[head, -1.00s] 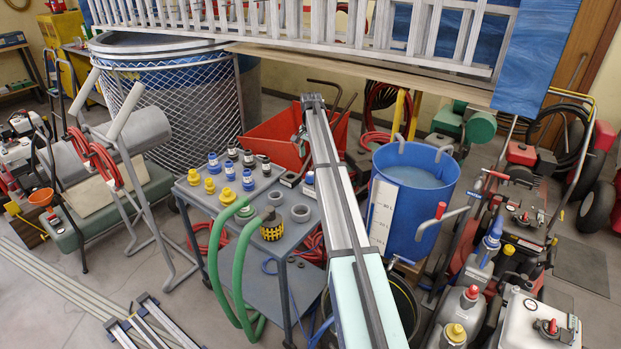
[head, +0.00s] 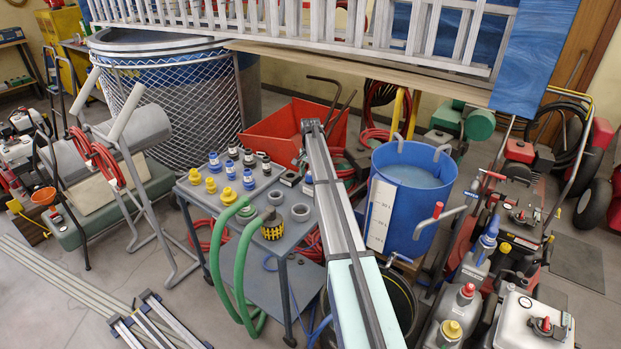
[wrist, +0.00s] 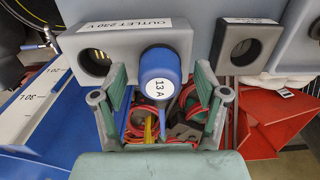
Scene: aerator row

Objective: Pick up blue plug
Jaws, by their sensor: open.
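The blue plug (wrist: 160,72) has a round white label reading 13 A. It sits in a grey block marked OUTLET 230 V (wrist: 120,36) in the wrist view. In the head view a blue plug (head: 309,179) shows beside my arm at the cart's back right corner. My gripper (wrist: 160,88) is open, with one green-padded finger on each side of the plug. A gap shows between the plug and each finger. The gripper is not clear in the head view, where my arm hides part of that corner.
The outlet block has an empty round hole (wrist: 95,62) beside the plug. A second grey block with a dark hole (wrist: 240,46) stands to the right. A blue barrel (head: 412,205) and a red tray (head: 280,128) are close by. The grey cart (head: 225,200) carries several other plugs.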

